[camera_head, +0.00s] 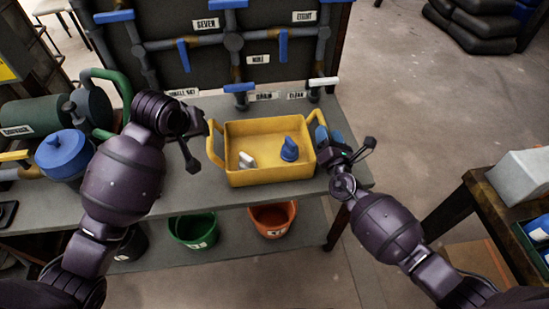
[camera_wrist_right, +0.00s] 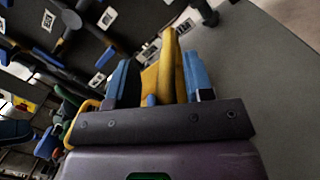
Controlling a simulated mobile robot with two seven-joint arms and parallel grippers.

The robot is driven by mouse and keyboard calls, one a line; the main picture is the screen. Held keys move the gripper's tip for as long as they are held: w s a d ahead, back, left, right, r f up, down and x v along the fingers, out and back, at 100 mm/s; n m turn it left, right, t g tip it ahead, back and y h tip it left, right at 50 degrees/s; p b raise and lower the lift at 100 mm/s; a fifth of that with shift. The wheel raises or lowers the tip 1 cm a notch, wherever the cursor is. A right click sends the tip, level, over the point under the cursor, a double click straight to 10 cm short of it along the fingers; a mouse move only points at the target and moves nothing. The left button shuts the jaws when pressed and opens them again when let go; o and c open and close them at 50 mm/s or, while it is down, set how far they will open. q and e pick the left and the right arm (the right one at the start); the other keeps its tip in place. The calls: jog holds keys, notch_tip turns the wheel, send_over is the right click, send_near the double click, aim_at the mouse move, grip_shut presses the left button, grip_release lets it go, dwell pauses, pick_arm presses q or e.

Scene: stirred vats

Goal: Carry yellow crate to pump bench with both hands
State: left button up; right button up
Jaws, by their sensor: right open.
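The yellow crate (camera_head: 268,177) stands upright on a grey bench (camera_head: 346,117), with a handle at each end. Inside it lie a blue knob-like piece (camera_head: 289,150) and a small white piece (camera_head: 246,160). My right gripper (camera_head: 325,138) is at the crate's right handle. In the right wrist view its blue fingers (camera_wrist_right: 160,68) are open, one on each side of the yellow handle (camera_wrist_right: 169,62). My left gripper (camera_head: 196,135) is close to the left handle (camera_head: 214,143); its fingers are mostly hidden, and I cannot tell whether it touches. I cannot tell which bench is the pump bench.
A labelled pipe panel (camera_head: 232,42) rises behind the crate. A green machine (camera_head: 62,112) and a blue-lidded pot (camera_head: 64,154) crowd the bench's left. Green (camera_head: 194,231) and orange (camera_head: 272,220) buckets sit underneath. A wooden table (camera_head: 467,195) is at the right.

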jog(key=s+d+f, duration=0.1)
jog(key=s, duration=1)
jog(key=shift+s+d, duration=0.25)
jog(key=shift+d, duration=0.05)
jog(key=shift+f, duration=0.1)
